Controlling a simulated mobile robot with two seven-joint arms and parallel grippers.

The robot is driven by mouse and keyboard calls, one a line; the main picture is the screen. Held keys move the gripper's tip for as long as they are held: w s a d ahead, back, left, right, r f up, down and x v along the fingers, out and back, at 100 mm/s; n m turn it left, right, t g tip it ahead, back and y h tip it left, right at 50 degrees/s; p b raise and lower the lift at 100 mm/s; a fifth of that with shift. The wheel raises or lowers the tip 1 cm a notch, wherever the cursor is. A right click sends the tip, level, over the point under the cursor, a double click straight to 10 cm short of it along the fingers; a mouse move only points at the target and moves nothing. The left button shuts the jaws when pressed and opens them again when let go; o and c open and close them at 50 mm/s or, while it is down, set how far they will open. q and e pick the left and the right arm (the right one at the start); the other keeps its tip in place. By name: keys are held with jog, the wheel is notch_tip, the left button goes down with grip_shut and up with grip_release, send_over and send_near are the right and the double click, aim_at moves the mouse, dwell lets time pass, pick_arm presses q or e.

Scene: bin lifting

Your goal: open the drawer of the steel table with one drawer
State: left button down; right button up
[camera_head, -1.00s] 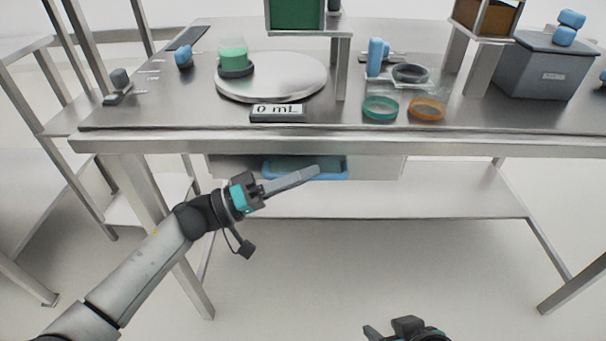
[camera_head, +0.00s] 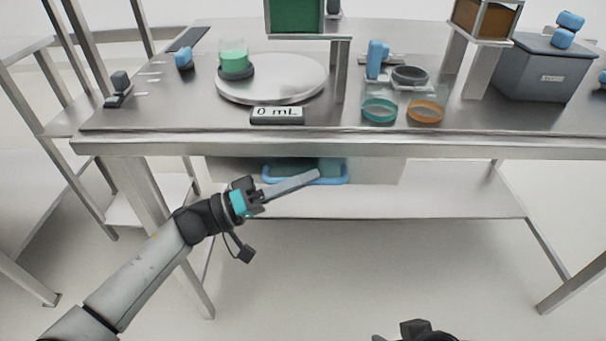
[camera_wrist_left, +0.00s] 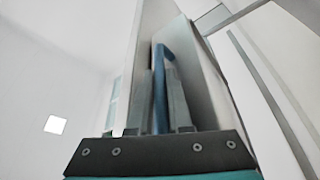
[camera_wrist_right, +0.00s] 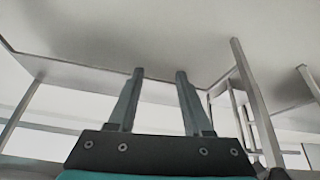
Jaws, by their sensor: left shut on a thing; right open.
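The steel table (camera_head: 450,148) has one grey drawer (camera_head: 385,171) under its top, with a blue handle (camera_head: 340,181) on its front. My left gripper (camera_head: 316,175) reaches in from the left and is shut on the handle. In the left wrist view the blue handle (camera_wrist_left: 160,90) stands between the two fingers, close to the pale drawer front. The fingers hide part of the handle. How far the drawer is out is hard to tell. My right gripper (camera_wrist_right: 160,75) is open and empty; only a little of it shows at the bottom of the head view.
On the tabletop stand a round plate with a green-filled beaker (camera_head: 233,62), a display (camera_head: 278,115), two dishes (camera_head: 426,111) and a grey box (camera_head: 545,70). A lower shelf (camera_head: 430,203) spans the table legs. The floor in front is clear.

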pick_arm(q)
jog(key=shift+s+r, duration=0.1)
jog(key=shift+s, duration=0.2)
pick_arm(e)
jog(key=s+d+f+g+p, duration=0.1)
jog(key=s+f+g+p, duration=0.2)
jog(key=f, duration=0.5)
jog(key=s+d+f+p, duration=0.25)
jog(key=f+p, duration=0.35)
jog(key=f, duration=0.3)
pick_arm(q)
jog(key=s+p, duration=0.6)
jog(key=s, duration=1.6)
pick_arm(e)
jog(key=s+d+f+h, duration=0.1)
jog(key=s+d+f, duration=0.2)
jog(key=s, duration=0.6)
jog(key=shift+s+d+f, duration=0.2)
jog(key=shift+d+f, duration=0.2)
jog(key=shift+d, duration=0.5)
pick_arm(q)
jog(key=c, duration=1.1)
grip_release()
